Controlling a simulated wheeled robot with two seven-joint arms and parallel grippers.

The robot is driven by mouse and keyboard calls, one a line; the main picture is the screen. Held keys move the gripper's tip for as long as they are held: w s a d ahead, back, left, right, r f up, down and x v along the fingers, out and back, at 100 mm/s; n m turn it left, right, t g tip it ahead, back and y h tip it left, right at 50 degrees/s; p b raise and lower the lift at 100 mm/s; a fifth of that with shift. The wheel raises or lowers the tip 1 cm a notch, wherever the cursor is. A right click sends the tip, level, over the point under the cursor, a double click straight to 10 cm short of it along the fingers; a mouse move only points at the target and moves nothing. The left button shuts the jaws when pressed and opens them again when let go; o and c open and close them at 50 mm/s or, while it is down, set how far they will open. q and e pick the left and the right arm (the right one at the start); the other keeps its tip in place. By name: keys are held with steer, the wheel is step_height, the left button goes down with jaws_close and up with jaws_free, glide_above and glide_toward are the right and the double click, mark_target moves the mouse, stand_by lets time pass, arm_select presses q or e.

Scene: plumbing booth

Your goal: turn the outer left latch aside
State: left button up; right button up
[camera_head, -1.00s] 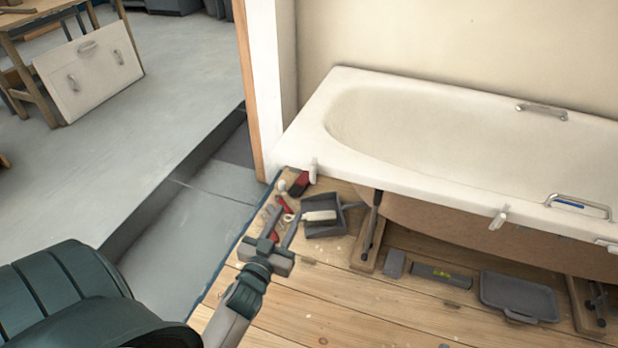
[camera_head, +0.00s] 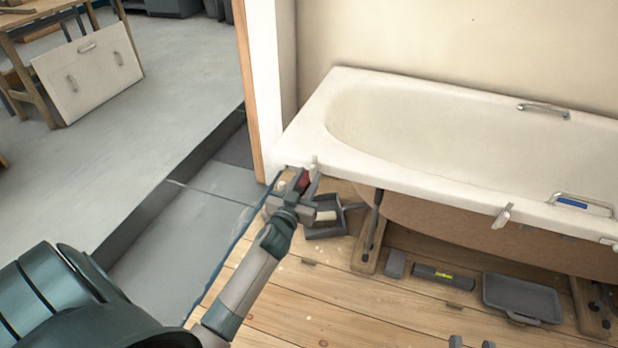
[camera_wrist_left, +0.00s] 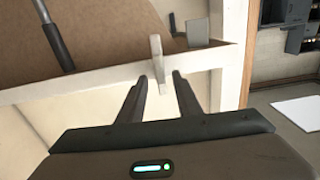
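The outer left latch is a small white tab (camera_head: 314,166) at the left end of the bath's (camera_head: 335,155) front rim. In the left wrist view the latch (camera_wrist_left: 156,60) stands across the white rim, just beyond and between my fingertips. My left gripper (camera_head: 304,181) is close to the latch in the head view. Its two fingers (camera_wrist_left: 160,77) are apart with nothing visible held between them. I cannot tell whether they touch the latch. Two grey tips, seemingly of my right gripper (camera_head: 472,342), show apart at the bottom edge; the rest is out of frame.
Another white latch (camera_head: 502,215) sits further right on the rim. A dustpan (camera_head: 325,230), a spirit level (camera_head: 443,277) and a grey tray (camera_head: 522,297) lie on the wooden floor. A red item (camera_head: 304,180) is partly hidden behind my left gripper. A wooden post (camera_head: 253,90) stands left of the bath.

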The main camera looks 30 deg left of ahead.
arm_select(q)
steer(key=shift+w+a, duration=0.2)
steer(key=shift+w, duration=0.35)
arm_select(e)
steer(key=shift+s+r, duration=0.15)
steer(key=shift+r, duration=0.15)
arm_select(q)
jaws_close()
